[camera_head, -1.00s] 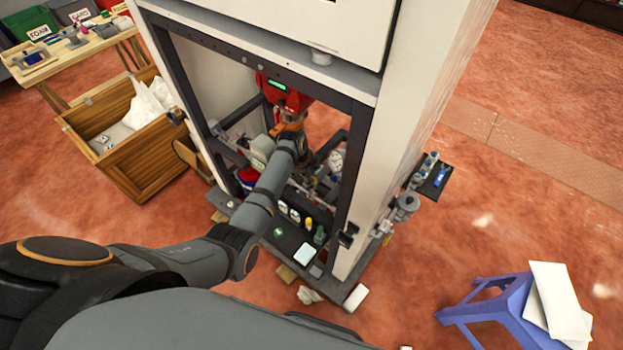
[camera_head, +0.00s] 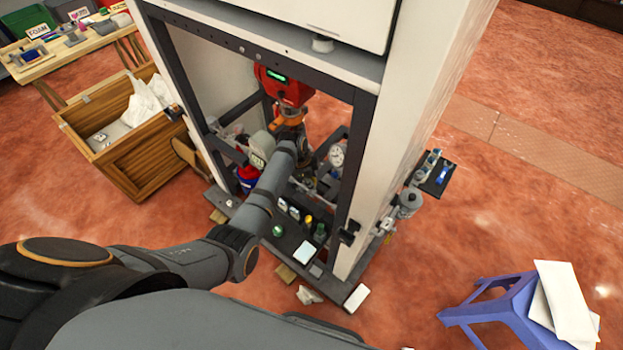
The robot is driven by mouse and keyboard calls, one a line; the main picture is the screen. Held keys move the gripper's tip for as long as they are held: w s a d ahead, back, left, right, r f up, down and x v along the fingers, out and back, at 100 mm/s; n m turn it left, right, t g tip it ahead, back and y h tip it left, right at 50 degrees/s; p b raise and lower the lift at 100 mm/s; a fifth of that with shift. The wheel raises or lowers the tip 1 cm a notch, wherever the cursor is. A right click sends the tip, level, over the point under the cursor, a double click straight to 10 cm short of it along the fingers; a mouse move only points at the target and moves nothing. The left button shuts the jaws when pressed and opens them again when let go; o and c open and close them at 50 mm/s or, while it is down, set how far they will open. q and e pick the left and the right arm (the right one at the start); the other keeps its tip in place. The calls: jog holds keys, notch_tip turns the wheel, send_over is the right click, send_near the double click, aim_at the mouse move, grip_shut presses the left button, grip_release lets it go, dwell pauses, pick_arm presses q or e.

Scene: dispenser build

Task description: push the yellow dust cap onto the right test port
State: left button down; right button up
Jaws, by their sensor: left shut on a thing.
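My left arm reaches from the lower left into the open lower bay of the white cabinet (camera_head: 415,130). My left gripper (camera_head: 308,163) is at the arm's far end, below the red unit (camera_head: 284,85) and orange valve part. It is small and partly hidden by my wrist. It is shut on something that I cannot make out. I cannot pick out the yellow dust cap or the right test port with certainty. A small yellow-topped item (camera_head: 308,221) stands on the dark bottom shelf (camera_head: 285,246). My right gripper is not in view.
The bay's dark frame posts (camera_head: 357,165) stand close around my arm. A round gauge (camera_head: 337,155) is just right of the gripper. A wooden crate (camera_head: 140,166) stands at left, a purple stool (camera_head: 500,305) at lower right. Floor between cabinet and stool is mostly clear.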

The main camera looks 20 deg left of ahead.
pick_arm(q)
jog(key=shift+f+b, duration=0.65)
jog(key=shift+f, duration=0.3)
jog(key=shift+f+b, duration=0.35)
jog(key=shift+f, duration=0.2)
jog(key=c, duration=0.9)
grip_release()
jog(key=shift+o, duration=0.2)
jog(key=o, duration=0.3)
